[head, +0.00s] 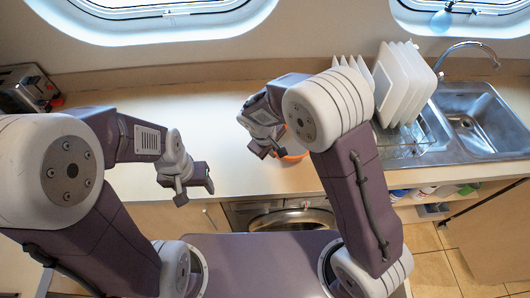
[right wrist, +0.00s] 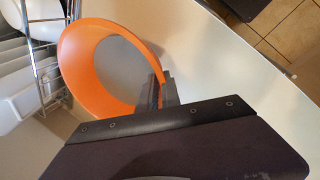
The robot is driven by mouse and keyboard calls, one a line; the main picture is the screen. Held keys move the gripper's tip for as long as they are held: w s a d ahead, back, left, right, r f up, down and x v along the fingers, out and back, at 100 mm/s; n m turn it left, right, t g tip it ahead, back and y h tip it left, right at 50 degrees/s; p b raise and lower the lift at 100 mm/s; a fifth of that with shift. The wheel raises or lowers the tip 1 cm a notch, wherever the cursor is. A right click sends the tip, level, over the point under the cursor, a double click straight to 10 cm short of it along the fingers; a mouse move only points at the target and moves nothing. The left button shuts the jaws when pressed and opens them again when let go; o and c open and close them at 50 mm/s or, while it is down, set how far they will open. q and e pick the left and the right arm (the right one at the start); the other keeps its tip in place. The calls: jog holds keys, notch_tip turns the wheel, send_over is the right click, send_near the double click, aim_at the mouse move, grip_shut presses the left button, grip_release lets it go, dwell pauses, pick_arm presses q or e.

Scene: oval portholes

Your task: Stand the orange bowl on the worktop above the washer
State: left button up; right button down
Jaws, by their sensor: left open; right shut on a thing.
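The orange bowl (right wrist: 80,72), with a grey inside bottom, shows in the right wrist view. My right gripper (right wrist: 156,92) is shut on its rim. In the head view only an orange sliver of the bowl (head: 295,157) shows behind my right gripper (head: 272,152) and forearm. The bowl is over the worktop (head: 225,112), near its front edge; I cannot tell whether it touches the surface. The washer (head: 292,219) is below the worktop's front edge, partly hidden by my body. My left gripper (head: 194,188) is open and empty near the front edge, left of the washer.
A rack of white plates (head: 400,85) stands right of my right arm, beside the sink (head: 478,118) and its tap. A toaster (head: 28,88) stands at the far left. The worktop's middle is clear. Items sit on a shelf (head: 430,193) below the sink.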

jog(key=shift+f, duration=0.8)
notch_tip(320, 180, down, 3)
jog(key=shift+s, duration=0.15)
jog(key=shift+w+f, duration=0.2)
jog(key=shift+f, duration=0.2)
jog(key=shift+s+f, duration=0.1)
jog(key=shift+f, duration=0.05)
jog(key=c, duration=1.6)
grip_release()
jog(key=shift+o, duration=0.2)
jog(key=v, duration=1.2)
jog(key=shift+b, duration=0.35)
